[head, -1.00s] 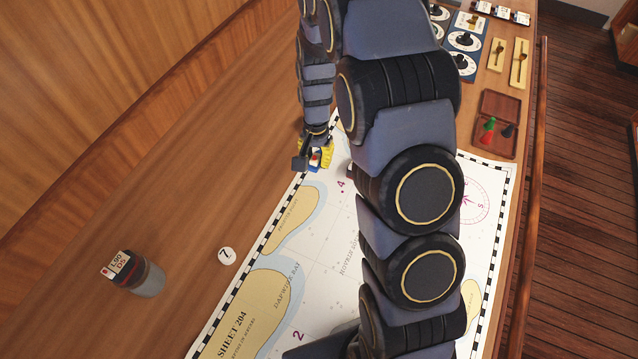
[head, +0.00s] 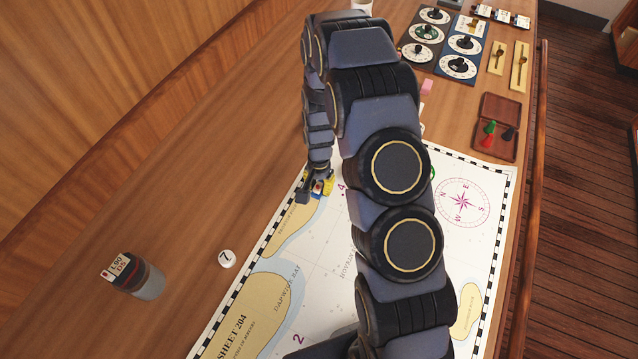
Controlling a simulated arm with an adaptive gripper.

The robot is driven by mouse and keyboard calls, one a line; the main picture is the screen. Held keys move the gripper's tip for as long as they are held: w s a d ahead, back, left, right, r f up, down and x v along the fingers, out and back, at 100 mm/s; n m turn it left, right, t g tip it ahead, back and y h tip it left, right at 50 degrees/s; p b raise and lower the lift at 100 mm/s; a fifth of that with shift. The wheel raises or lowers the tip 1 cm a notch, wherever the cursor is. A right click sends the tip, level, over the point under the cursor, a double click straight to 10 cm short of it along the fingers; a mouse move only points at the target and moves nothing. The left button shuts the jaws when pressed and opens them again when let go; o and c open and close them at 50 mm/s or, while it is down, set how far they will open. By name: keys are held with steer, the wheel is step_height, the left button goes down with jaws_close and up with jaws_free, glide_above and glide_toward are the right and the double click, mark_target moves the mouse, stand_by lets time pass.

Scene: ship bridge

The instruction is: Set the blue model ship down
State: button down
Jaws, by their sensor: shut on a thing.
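My gripper (head: 316,189) hangs over the left edge of the chart (head: 322,262), near the mark "4", with a dark finger on its left side. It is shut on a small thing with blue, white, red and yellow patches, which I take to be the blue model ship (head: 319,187). The gripper and arm hide most of its shape. I cannot tell whether it touches the chart or is held just above it.
A white disc marked 7 (head: 227,259) and a labelled jar (head: 137,275) stand on the wood to the left. A small open box with pegs (head: 497,125) and dial panels (head: 463,45) are at upper right. My arm covers the chart's middle.

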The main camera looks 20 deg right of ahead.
mark_target(319, 185)
steer(key=c, duration=1)
jaws_free()
steer(key=shift+f, duration=0.15)
step_height(319, 185, up, 12)
steer(key=s+a+r+n, duration=0.2)
steer(key=s+r+n, duration=0.2)
steer(key=s+r, duration=0.5)
steer(key=s+a+r+n+g, duration=0.1)
steer(key=s+r+n, duration=0.3)
steer(key=s+r, duration=0.5)
steer(key=s+a, duration=0.1)
steer(key=s, duration=0.6)
steer(key=shift+a+r+n+g, duration=0.15)
steer(key=shift+a+n+g, duration=0.15)
steer(key=shift+a, duration=0.05)
steer(key=o, duration=0.5)
steer(key=shift+s+r, duration=0.1)
steer(key=shift+s, duration=0.5)
steer(key=shift+o, duration=1.1)
steer(key=shift+s, duration=0.2)
